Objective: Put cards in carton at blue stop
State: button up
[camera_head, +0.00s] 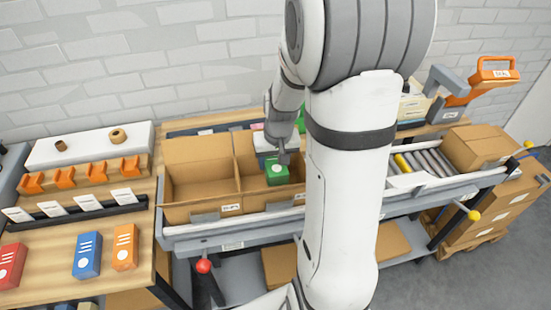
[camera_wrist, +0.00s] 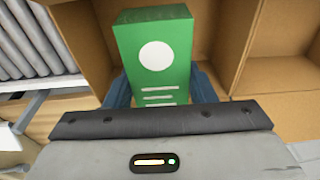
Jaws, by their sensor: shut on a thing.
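My gripper (camera_head: 281,160) is shut on a green box (camera_head: 277,174) with a white circle and white lines. In the wrist view the green box (camera_wrist: 160,55) stands between the two blue fingers. It is over or partly inside the right-hand open brown carton section (camera_head: 258,198); its exact height above the floor cannot be told. The carton section to the left (camera_head: 200,188) looks empty. I cannot tell whether these are two cartons or one divided carton. My arm hides what lies just to the right. I cannot make out a blue stop.
A red box (camera_head: 12,265), a blue box (camera_head: 87,255) and an orange box (camera_head: 125,247) stand on the left table. A red knob (camera_head: 203,266) sticks out at the conveyor's front. Rollers (camera_head: 425,161) and a closed carton (camera_head: 477,148) are to the right.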

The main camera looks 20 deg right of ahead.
jog(key=shift+a+f+b, duration=0.2)
jog(key=shift+f+b, duration=2.65)
jog(key=shift+f, duration=0.65)
jog(key=o, duration=1.2)
jog(key=shift+r, duration=0.2)
jog(key=shift+r+p, duration=0.8)
jog(key=shift+r, duration=0.15)
jog(key=shift+r+p, duration=2.05)
jog(key=shift+r, duration=0.9)
